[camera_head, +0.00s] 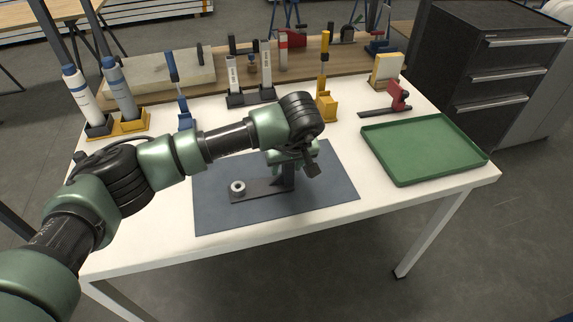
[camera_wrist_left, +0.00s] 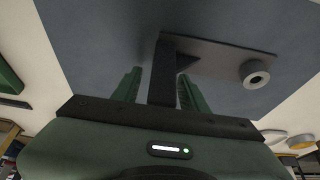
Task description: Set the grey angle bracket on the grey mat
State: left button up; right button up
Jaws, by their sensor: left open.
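The grey angle bracket (camera_head: 262,188) lies on the grey mat (camera_head: 328,194), its flat base down and its upright plate standing at the right end. A pale round ring or boss (camera_head: 238,187) sits at the base's left end. My left gripper (camera_head: 291,160) is over the upright plate, and the arm hides part of the mat's far side. In the left wrist view, the open green fingers (camera_wrist_left: 159,80) stand on either side of the bracket's dark upright plate (camera_wrist_left: 163,65), with gaps visible. The base (camera_wrist_left: 220,60) rests on the mat (camera_wrist_left: 100,35). My right gripper is not in view.
A green tray (camera_head: 420,146) is to the right of the mat. Bottles in a yellow-based holder (camera_head: 118,124), clamps and a red tool (camera_head: 398,97) stand along the back and left. The white table (camera_head: 240,238) is clear in front of the mat.

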pick_arm(q)
jog(key=p+v, duration=0.5)
jog(key=v, duration=0.7)
jog(key=shift+p, duration=0.35)
